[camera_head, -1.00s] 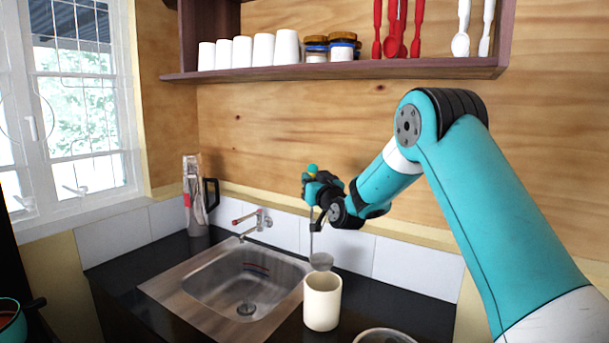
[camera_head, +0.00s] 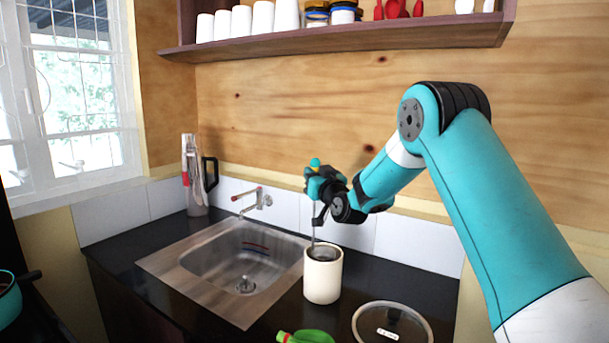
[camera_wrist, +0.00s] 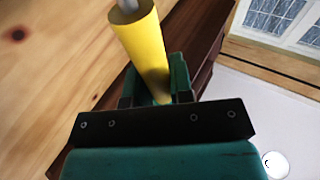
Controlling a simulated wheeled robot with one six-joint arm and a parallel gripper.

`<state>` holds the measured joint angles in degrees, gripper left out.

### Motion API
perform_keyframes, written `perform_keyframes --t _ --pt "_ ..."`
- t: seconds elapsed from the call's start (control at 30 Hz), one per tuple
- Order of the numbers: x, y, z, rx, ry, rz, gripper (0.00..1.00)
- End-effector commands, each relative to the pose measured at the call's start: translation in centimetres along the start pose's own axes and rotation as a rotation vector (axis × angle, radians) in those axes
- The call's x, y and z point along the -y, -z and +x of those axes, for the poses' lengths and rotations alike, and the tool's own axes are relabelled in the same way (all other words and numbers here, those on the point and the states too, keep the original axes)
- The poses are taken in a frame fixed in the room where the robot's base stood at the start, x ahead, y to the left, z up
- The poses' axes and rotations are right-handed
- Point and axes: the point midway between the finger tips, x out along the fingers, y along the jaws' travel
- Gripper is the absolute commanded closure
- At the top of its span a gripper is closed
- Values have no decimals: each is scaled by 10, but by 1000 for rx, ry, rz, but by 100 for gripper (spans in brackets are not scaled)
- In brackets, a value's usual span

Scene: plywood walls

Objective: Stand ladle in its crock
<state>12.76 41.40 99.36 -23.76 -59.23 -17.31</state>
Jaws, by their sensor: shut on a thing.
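The cream crock (camera_head: 323,280) stands upright on the black counter, right of the sink. My gripper (camera_head: 320,186) is above it, shut on the ladle's handle. The ladle (camera_head: 314,233) hangs near upright, its thin grey shaft running down into the crock's mouth. Its grey bowl appears at or just inside the rim; how deep is hidden by the front wall. In the wrist view the ladle's yellow grip (camera_wrist: 142,45) sits between the teal fingers (camera_wrist: 158,85). The crock does not show there.
The steel sink (camera_head: 170,265) with its tap (camera_head: 254,200) lies to the left. A round glass lid (camera_head: 405,318) and a green item (camera_head: 305,337) lie in front. A shelf (camera_head: 350,40) with white cups runs above.

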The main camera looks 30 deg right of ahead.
Motion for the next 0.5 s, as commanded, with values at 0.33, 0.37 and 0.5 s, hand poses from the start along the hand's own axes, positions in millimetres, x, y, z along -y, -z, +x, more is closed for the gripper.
perform_keyframes --t 0.33,0.37,0.5 --pt "2 -29 -5 -1 1 -2 100" --pt "2 -32 -6 -1 1 -2 100" --pt "1 -39 -7 -1 0 -1 100"
